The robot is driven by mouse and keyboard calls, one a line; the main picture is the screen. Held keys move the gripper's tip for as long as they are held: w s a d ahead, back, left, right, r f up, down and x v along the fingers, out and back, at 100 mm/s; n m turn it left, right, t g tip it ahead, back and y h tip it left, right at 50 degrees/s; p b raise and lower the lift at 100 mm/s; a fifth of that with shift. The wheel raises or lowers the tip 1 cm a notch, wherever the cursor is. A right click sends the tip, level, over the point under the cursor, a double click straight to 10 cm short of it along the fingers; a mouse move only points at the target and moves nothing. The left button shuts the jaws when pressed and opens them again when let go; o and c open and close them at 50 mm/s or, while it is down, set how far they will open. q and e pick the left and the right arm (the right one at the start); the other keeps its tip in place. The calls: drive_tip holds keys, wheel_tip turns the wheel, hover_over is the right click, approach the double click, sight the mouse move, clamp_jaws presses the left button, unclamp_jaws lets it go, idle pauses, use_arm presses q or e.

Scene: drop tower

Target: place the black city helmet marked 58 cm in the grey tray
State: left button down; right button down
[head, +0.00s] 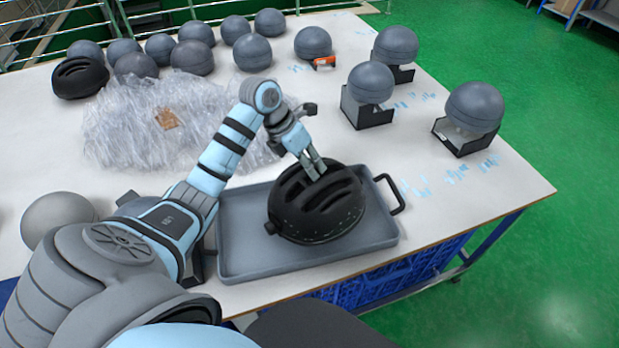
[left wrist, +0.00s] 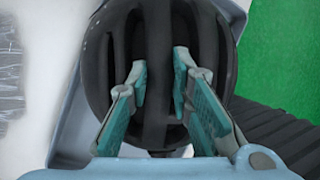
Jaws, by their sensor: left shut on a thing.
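A black vented helmet (head: 318,208) sits in the grey tray (head: 246,259), toward its right side. It also fills the middle of the left wrist view (left wrist: 153,40). I cannot read a size mark on it. My left gripper (head: 315,172) reaches down to the top of the helmet and is shut on a rib between two vents. In the left wrist view the fingers (left wrist: 160,95) stand on either side of that rib. The tray's left part is bare, and its edge shows beside the helmet in the wrist view. My right gripper is not in view.
Another black vented helmet (head: 80,77) stands at the back left of the white table (head: 500,215). Crumpled clear plastic (head: 140,125) lies behind the tray.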

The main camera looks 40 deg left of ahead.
use_arm(q)
drive_tip(key=shift+s+f, duration=0.1)
drive_tip(key=shift+f, duration=2.35)
drive_tip(key=c, duration=1.5)
unclamp_jaws()
drive_tip(key=shift+s, duration=0.1)
drive_tip(key=shift+o, duration=0.3)
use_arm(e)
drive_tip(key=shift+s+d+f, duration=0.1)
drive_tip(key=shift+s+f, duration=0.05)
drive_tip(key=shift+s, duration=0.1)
use_arm(q)
drive_tip(key=shift+r, duration=0.1)
drive_tip(key=v, duration=1.2)
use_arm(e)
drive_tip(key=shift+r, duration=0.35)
use_arm(q)
drive_tip(key=shift+d, duration=0.15)
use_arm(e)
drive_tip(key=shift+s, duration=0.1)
